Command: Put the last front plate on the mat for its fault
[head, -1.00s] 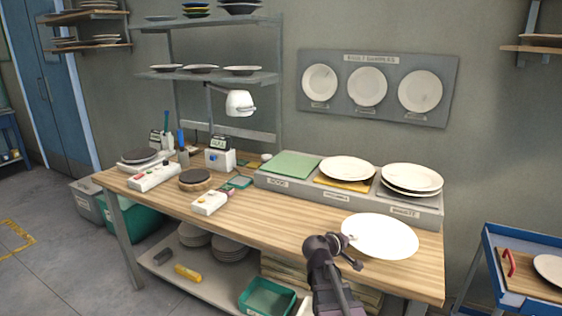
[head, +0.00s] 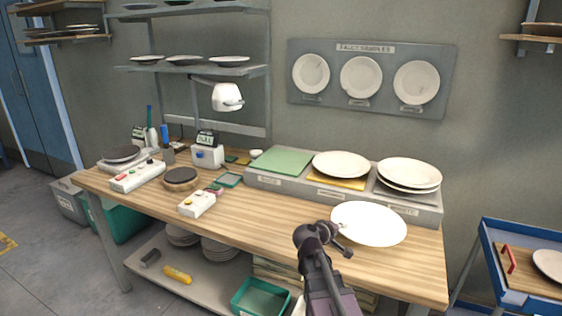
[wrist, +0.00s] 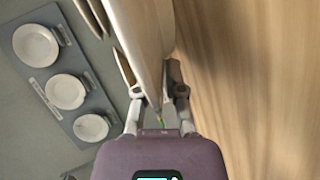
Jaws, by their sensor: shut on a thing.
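My gripper (head: 331,236) is shut on the near rim of a white plate (head: 370,224) and holds it above the right part of the workbench. In the wrist view the held plate (wrist: 143,40) shows edge-on between the fingers (wrist: 159,98). A raised tray (head: 440,212) along the back of the bench has three mats. The green mat (head: 280,161) at the left is bare. The yellow mat (head: 350,183) in the middle bears one white plate (head: 341,164). The grey mat (head: 383,189) at the right bears stacked white plates (head: 409,173). Their labels are too small to read surely.
A fault samples board (head: 366,78) with three plates hangs on the wall. A white lamp (head: 227,97), a round turntable (head: 181,178) and a switch box (head: 197,204) stand left. A blue cart (head: 520,235) stands right. The bench's front middle is clear.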

